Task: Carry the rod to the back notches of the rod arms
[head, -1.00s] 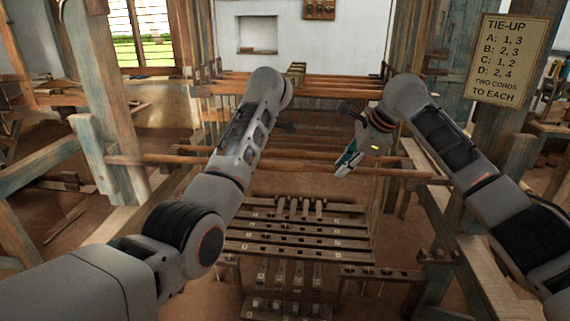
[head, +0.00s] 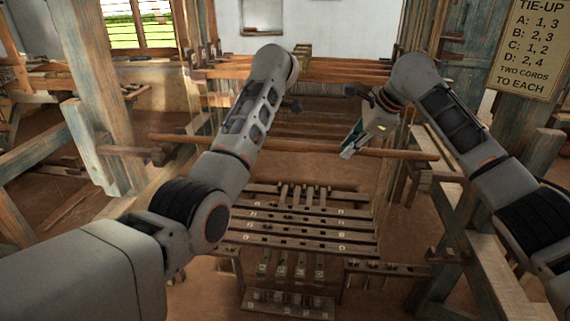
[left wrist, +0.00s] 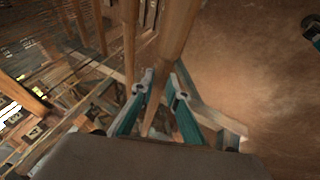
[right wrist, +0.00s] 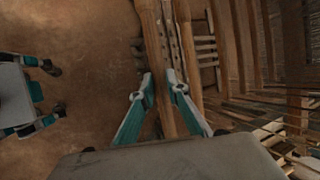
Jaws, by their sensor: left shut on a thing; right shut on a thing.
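The rod (head: 310,146) is a long, round brown wooden bar lying nearly level across the loom. My right gripper (head: 350,150) is shut on it right of its middle; the right wrist view shows the rod (right wrist: 168,105) between the fingers (right wrist: 162,88). My left gripper is hidden behind my own arm in the head view. In the left wrist view the left gripper (left wrist: 160,92) has the rod (left wrist: 172,42) between its fingers. A short wooden arm (head: 125,151) sticks out from the left post, near the rod's left end. I cannot make out the notches.
Below the rod are slatted bars (head: 300,232) and treadles. Upright blue-grey posts stand left (head: 95,120) and right (head: 500,130). Loom beams (head: 330,70) cross behind the rod. A tie-up sign (head: 530,45) hangs at the right. Bare floor shows at left.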

